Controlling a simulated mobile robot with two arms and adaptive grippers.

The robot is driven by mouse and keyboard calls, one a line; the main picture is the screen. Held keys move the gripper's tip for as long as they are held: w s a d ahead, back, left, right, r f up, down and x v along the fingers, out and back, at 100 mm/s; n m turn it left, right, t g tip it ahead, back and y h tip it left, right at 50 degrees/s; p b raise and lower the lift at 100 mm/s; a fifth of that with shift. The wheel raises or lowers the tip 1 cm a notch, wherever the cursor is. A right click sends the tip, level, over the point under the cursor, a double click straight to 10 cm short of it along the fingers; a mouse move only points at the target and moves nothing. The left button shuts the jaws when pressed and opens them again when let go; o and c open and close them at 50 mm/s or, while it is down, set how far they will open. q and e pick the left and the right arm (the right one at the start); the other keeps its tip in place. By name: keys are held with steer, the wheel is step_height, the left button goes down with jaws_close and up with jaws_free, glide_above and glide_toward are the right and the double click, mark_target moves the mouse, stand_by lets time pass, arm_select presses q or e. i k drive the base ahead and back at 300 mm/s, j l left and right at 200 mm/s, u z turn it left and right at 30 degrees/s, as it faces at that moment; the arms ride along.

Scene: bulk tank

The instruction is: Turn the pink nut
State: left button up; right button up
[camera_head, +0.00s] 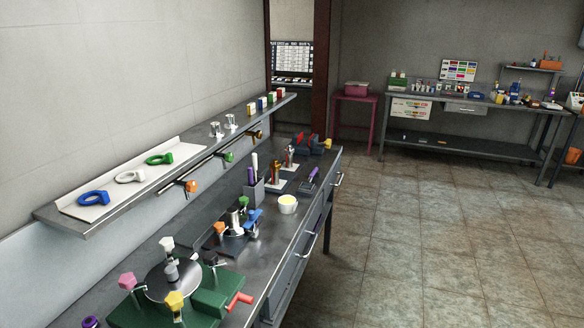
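The pink nut (127,280) sits upright on a post at the left of a green fixture (207,301) on the near end of the metal workbench. A round steel lid or disc (160,287) lies in the middle of the fixture. A white nut (167,244), a yellow nut (174,301) and a black nut (211,258) stand around it. Blue (93,198), white (130,176) and green (160,159) ring-shaped tools lie on a white board on the shelf above. Neither of my grippers is in view.
The wall shelf (196,151) overhangs the back of the workbench (262,262). A red handle (240,299) sticks out at the fixture's right. A white cup (288,204) stands further along. The tiled floor to the right is clear.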

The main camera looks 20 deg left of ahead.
mark_target(128, 282)
steer(key=u, duration=1.35)
